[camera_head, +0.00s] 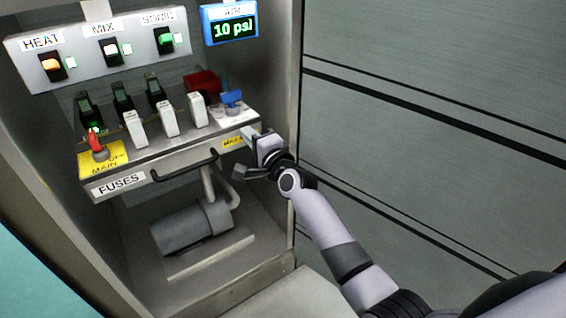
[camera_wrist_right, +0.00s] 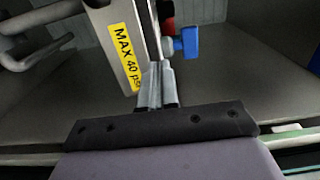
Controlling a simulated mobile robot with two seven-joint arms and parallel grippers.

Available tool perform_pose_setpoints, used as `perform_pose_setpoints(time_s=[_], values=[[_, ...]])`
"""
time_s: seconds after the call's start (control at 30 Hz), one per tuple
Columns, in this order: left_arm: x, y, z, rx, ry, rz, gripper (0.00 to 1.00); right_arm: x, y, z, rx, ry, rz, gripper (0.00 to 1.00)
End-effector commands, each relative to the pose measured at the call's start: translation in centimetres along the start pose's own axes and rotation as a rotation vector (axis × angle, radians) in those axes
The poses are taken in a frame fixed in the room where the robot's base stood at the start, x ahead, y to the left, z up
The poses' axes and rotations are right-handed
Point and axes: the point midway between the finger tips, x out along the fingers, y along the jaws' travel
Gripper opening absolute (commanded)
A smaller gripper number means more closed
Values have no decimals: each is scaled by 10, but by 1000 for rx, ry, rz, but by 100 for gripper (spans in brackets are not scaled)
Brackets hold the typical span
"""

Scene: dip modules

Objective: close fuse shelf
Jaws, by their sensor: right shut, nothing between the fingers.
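The fuse shelf (camera_head: 139,175) is a grey metal drawer with a "FUSES" label and a dark bar handle (camera_head: 186,167) on its front. White fuses (camera_head: 167,118) stand in a row on its top. It juts forward inside the cabinet; how far is hard to tell. My right gripper (camera_head: 249,140) is at the shelf's right front end, by the yellow "MAX" label. In the right wrist view its fingers (camera_wrist_right: 156,82) are shut and empty, close beside the labelled front edge (camera_wrist_right: 118,45). Whether they touch it is unclear. My left gripper is not in view.
A red-handled main switch (camera_head: 96,145) stands at the shelf's left, a blue valve (camera_head: 232,98) at its right. A HEAT, MIX and SONIC panel (camera_head: 85,70) and a blue air display (camera_head: 230,25) are above. A grey motor (camera_head: 192,228) lies below. The cabinet's right wall is close.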

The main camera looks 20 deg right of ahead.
Motion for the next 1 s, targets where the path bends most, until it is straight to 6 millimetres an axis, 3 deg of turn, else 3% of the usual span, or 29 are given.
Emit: perform_pose_setpoints(time_s=[0.6,1.0], values=[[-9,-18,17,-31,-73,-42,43,-89,0,0,-1,0,3,0],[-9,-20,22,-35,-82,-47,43,-108,8,2,-40,-4,18,0]])
